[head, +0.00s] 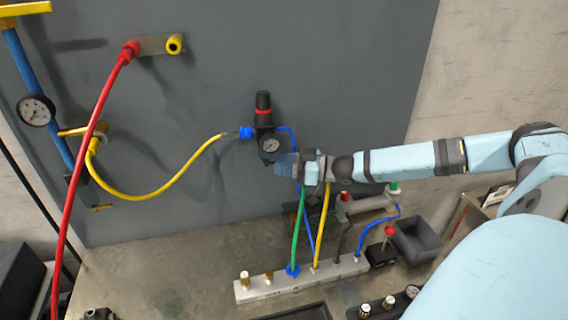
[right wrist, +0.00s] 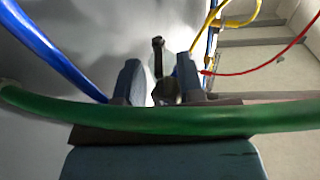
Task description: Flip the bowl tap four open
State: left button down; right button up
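The dark regulator (head: 264,120) hangs on the grey panel, with a black knob, a red ring and a round gauge. My right gripper (head: 284,165) is just below it and hides its lower part, so I cannot make out a bowl tap in the head view. In the right wrist view my right gripper's two fingers (right wrist: 158,85) stand apart. A dark rounded part (right wrist: 166,93) shows between them, nearer the right finger; contact is unclear. A thin dark upright piece (right wrist: 158,55) shows beyond. My left gripper is not in view.
A green hose (right wrist: 200,120) crosses close before the right wrist camera; a blue hose (right wrist: 45,50) is at left. Below my gripper, hoses rise from a pale manifold (head: 262,289) on the bench. A yellow hose (head: 150,190) and a red hose (head: 85,150) hang left.

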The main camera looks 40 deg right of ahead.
grip_shut()
jog(key=shift+w+d+n+g+y+b, duration=0.2)
jog(key=shift+w+d+n+g+y, duration=0.1)
jog(key=shift+n+g+y, duration=0.65)
jog(key=shift+w+d+n+g+y+b, duration=0.25)
jog(key=shift+n+g+y, duration=0.55)
jog(key=shift+g, duration=0.3)
jog(key=shift+w+d+n+g+y+b, duration=0.2)
jog(key=shift+w+n+g+y, duration=0.1)
jog(key=shift+n+g+y, duration=0.65)
grip_release()
jog(key=b+v, duration=0.3)
jog(key=v, duration=1)
jog(key=shift+s+d, duration=0.15)
jog(key=shift+d, duration=0.25)
